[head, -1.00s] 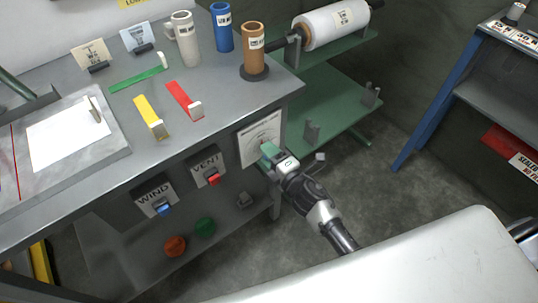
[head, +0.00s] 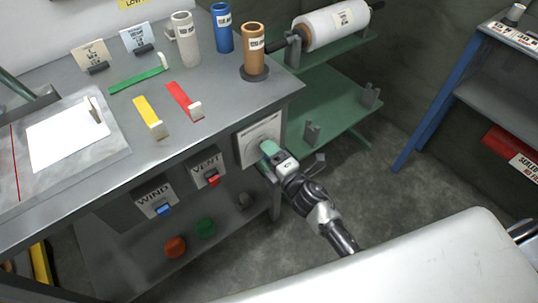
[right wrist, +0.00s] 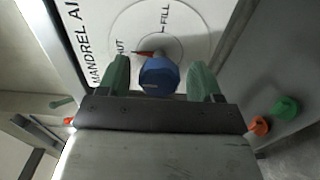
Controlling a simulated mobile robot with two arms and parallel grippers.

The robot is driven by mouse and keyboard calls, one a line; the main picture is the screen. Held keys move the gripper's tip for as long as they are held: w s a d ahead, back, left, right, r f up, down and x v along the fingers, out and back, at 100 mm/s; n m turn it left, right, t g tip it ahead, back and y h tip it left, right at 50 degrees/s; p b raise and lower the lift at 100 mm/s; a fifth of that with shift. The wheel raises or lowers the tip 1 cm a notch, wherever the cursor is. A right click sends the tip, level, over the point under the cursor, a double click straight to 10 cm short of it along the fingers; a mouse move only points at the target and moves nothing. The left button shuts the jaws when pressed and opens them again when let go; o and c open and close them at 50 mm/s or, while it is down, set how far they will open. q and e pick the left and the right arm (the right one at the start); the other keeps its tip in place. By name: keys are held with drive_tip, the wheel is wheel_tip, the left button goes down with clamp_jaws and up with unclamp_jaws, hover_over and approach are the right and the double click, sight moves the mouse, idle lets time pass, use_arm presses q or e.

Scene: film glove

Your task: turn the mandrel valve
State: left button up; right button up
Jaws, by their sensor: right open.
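The mandrel valve is a blue knob (right wrist: 159,76) with a red pointer, on a white panel (right wrist: 98,22) marked MANDREL, SHUT and FILL. In the right wrist view the pointer lies toward SHUT. My right gripper (right wrist: 160,80) is open, with one green finger on each side of the knob; I cannot tell whether they touch it. In the head view the panel (head: 260,137) is on the bench front, and my right gripper (head: 268,150) is against it, hiding the knob. My left gripper is not in view.
WIND (head: 155,198) and VENT (head: 208,168) switch boxes sit left of the panel. Orange (head: 175,246) and green (head: 205,227) knobs are below. A green shelf stand (head: 335,115) with a white film roll (head: 335,24) stands to the right. The floor between is clear.

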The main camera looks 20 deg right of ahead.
drive_tip(key=v, duration=1.1)
drive_tip(key=shift+b, duration=0.4)
drive_tip(key=s+d+f+m+g+h+p, duration=0.25)
drive_tip(key=s+f+m, duration=0.2)
drive_tip(key=f, duration=0.65)
drive_tip(key=s+d+f+m+g+h+p, duration=0.15)
drive_tip(key=s+f+m+g, duration=0.35)
drive_tip(key=f, duration=0.6)
drive_tip(key=s+f+m+g+p, duration=0.1)
drive_tip(key=s+f+m+g, duration=0.1)
drive_tip(key=s, duration=0.6)
drive_tip(key=s+f+m+g+h+p, duration=0.1)
drive_tip(key=s+f+m+g, duration=0.2)
drive_tip(key=s+f+m, duration=0.2)
drive_tip(key=s+d+f+m+g+h+p, duration=0.1)
drive_tip(key=s+f+m+g, duration=0.2)
drive_tip(key=s, duration=0.8)
wheel_tip(320, 180, down, 2)
drive_tip(key=shift+f, duration=0.15)
